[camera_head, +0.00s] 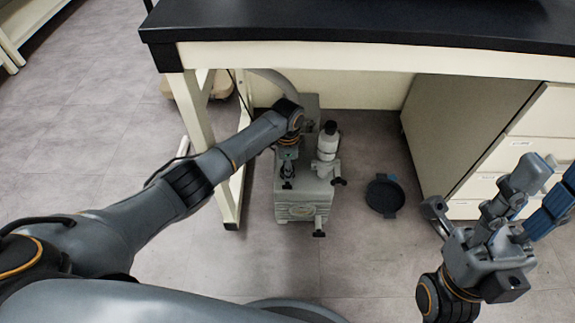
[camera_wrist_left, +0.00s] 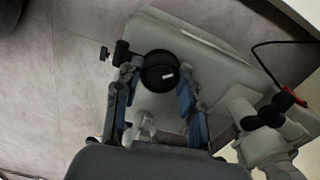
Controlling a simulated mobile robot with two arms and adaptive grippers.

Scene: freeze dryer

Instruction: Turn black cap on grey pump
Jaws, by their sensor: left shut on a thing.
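The grey pump (camera_head: 303,190) stands on the floor below the dark-topped bench. My left gripper (camera_head: 287,168) reaches down onto its left part, and the arm hides some of the pump behind it. In the left wrist view, the round black cap (camera_wrist_left: 158,72) sits on the pump's light top (camera_wrist_left: 205,55). It lies between the blue-padded fingers of my left gripper (camera_wrist_left: 157,80), which is shut on it. In the head view the cap is hidden by the gripper. My right gripper (camera_head: 530,195) is at the far right, empty, with its fingers apart.
A white cylinder with a black top (camera_head: 328,142) rises from the pump's right side. A round black dish-like part (camera_head: 384,195) lies on the floor to the right. The bench (camera_head: 360,22) overhangs the pump, with a leg at left and a drawer cabinet (camera_head: 510,145) at right.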

